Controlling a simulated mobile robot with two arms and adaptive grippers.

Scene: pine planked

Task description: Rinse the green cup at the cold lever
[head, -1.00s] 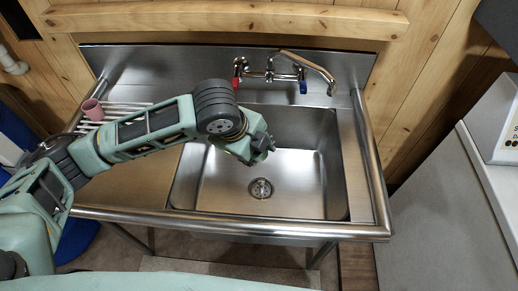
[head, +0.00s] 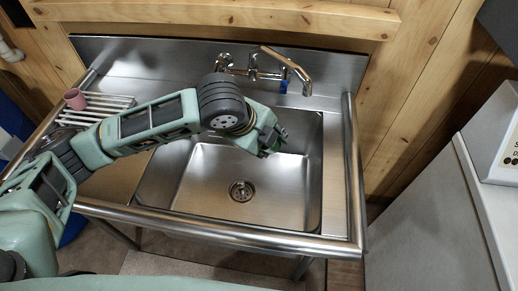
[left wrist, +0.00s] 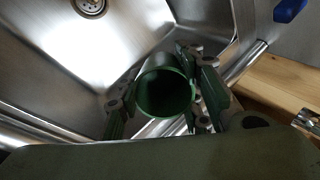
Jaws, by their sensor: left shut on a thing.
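My left gripper (head: 272,144) is over the right part of the sink basin, a little in front of the tap. In the left wrist view it is shut around the green cup (left wrist: 166,94), with a finger on each side and the cup's open mouth toward the camera. In the head view the cup is mostly hidden by the gripper. The blue cold lever (head: 283,87) hangs on the right of the wall tap, behind the gripper and apart from it; it also shows in the left wrist view (left wrist: 288,10). My right gripper is not in view.
The tap's spout (head: 289,66) reaches out to the right above the basin. The steel sink (head: 205,185) has a round drain (head: 241,191) and raised rims. A pink cup (head: 75,98) stands by a white rack (head: 98,108) on the left. A grey counter (head: 425,215) is at right.

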